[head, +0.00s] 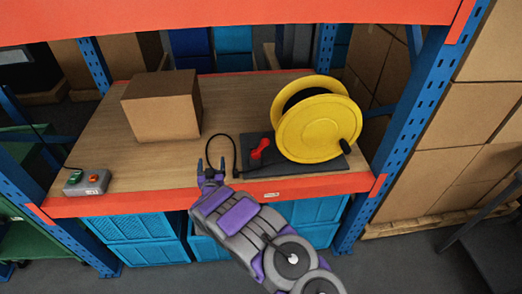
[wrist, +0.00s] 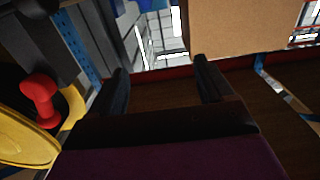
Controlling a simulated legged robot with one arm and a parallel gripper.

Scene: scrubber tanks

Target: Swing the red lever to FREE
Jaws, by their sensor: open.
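The red lever (head: 260,148) sits on a dark base plate (head: 310,165) beside a yellow cable reel (head: 318,128) on the wooden shelf. It also shows at the left of the wrist view (wrist: 41,98), next to the yellow reel (wrist: 25,138). A FREE marking cannot be read in either view. My gripper (head: 211,168) is open and empty, above the shelf's front edge, to the left of the lever and apart from it. Its two fingers (wrist: 162,85) stand apart in the wrist view with nothing between them.
A cardboard box (head: 162,105) stands at the shelf's back left. A grey control box with buttons (head: 87,182) is at the front left. A black cable (head: 235,150) loops between my gripper and the plate. Blue rack posts (head: 400,125) flank the shelf. Bare wood lies left of my gripper.

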